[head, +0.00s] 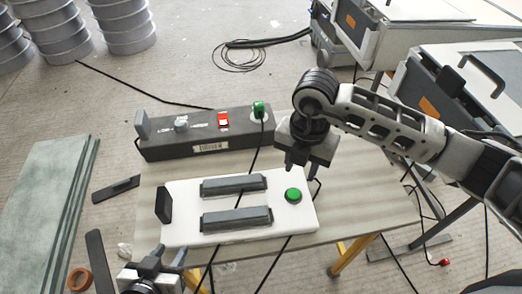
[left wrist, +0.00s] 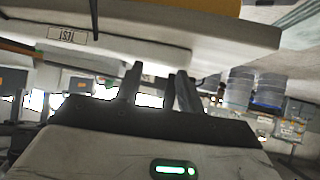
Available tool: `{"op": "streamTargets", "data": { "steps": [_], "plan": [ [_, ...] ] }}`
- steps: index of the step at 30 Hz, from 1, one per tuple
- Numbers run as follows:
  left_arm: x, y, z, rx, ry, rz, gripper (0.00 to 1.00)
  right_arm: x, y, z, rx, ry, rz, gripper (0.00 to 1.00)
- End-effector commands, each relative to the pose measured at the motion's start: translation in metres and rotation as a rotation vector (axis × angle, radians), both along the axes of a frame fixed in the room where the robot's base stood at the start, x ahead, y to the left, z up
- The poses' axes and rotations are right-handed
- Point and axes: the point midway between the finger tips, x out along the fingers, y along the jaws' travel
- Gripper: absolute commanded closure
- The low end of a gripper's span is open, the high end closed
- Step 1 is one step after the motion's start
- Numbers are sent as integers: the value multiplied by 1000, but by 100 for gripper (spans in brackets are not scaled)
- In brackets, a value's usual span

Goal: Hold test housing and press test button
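The test housing (head: 235,232) is a white box with two grey bars on top and a dark block at its left end. Its green test button (head: 293,195) is near the right end. In the left wrist view the housing (left wrist: 130,49) shows a TEST label. My left gripper (head: 168,252) is open and empty, just in front of the housing's front left corner. Its spread fingers also show in the left wrist view (left wrist: 160,70). My right gripper (head: 301,171) points down above and behind the button, with a gap between its fingers; it looks empty.
Black cables cross the housing and table. Grey-green panels (head: 45,205) stand left; machine cases (head: 470,90) stand right.

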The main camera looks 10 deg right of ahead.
Motion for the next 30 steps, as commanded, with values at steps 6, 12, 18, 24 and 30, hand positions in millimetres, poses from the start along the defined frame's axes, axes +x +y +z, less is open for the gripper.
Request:
{"op": "streamTargets", "data": {
  "steps": [6,12,18,24,30],
  "plan": [
    [-5,0,-7,12,14,-5,55,0,0,0,-2,-1,-2,64],
    [28,-28,22,125,-202,-153,55,0,0,0,0,-1,-1,64],
    [87,-61,114,456,-714,-373,55,0,0,0,1,-1,0,64],
    [98,-118,218,899,-1371,-578,55,0,0,0,1,0,0,64],
    [44,-183,277,1473,-2261,-718,55,0,0,0,2,0,0,64]
  ]
}}
